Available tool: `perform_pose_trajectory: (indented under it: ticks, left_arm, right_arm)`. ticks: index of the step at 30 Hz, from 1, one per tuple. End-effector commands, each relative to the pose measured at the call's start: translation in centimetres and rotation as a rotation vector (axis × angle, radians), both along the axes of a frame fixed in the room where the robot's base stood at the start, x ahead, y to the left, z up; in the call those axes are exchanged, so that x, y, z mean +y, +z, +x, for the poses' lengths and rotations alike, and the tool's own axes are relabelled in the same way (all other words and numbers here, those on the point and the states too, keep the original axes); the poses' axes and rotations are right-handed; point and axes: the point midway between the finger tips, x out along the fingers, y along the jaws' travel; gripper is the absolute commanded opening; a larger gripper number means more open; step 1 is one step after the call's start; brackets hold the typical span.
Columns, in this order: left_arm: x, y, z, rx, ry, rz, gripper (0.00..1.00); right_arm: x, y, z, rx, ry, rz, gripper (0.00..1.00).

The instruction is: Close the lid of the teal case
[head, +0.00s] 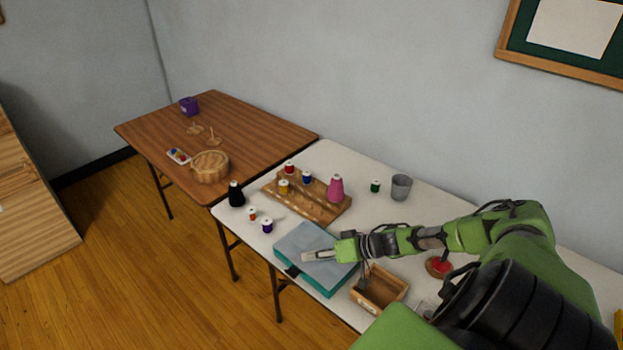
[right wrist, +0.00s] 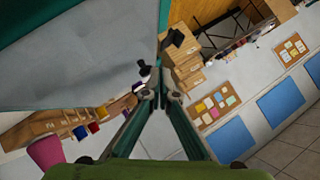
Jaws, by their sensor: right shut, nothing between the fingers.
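The teal case (head: 318,285) lies near the front edge of the white table, with a dark latch (head: 292,271) on its front side. A flat grey-blue panel (head: 300,238) shows over its teal body; I cannot tell exactly how far the lid is from shut. In the right wrist view a grey panel with teal edges (right wrist: 75,60) fills the upper left. My right gripper (head: 308,256) is shut and empty, reaching from the right over the case; its fingertips also show in the wrist view (right wrist: 158,93). Contact is unclear. My left gripper is not in view.
A wooden spool rack (head: 318,207) and a pink cone (head: 336,188) stand behind the case. A black cone (head: 236,194) and small spools (head: 267,226) stand left of it. A wooden box (head: 382,288) sits close on its right. A grey cup (head: 401,187) stands farther back.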

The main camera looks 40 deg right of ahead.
Motion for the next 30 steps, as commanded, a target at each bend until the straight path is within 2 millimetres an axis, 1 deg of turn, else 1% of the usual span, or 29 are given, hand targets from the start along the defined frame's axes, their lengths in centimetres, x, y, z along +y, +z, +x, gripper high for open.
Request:
perform_pose_trajectory:
  ticks: [12, 15, 20, 27, 29, 30]
  left_arm:
    - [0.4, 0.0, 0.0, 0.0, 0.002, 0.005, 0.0]
    - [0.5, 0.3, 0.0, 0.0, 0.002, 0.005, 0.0]
    - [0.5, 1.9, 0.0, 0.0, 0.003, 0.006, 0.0]
    - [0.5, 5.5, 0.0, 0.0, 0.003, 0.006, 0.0]
    - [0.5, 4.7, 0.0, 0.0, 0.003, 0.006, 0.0]
    - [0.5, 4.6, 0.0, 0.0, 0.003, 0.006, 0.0]
  right_arm:
    - [0.0, 0.0, 0.0, 0.0, 0.0, 0.0, 0.0]
    - [0.0, 0.2, 0.0, 0.0, 0.0, 0.0, 0.0]
    - [0.2, 1.6, -0.2, 0.001, 0.001, 0.0, 0.0]
    - [0.6, 4.8, -0.5, 0.0, 0.0, 0.002, 0.0]
    - [0.5, 4.4, -1.5, 0.004, 0.001, -0.001, 0.0]
    - [0.4, 4.8, -2.0, 0.006, 0.001, 0.0, 0.0]
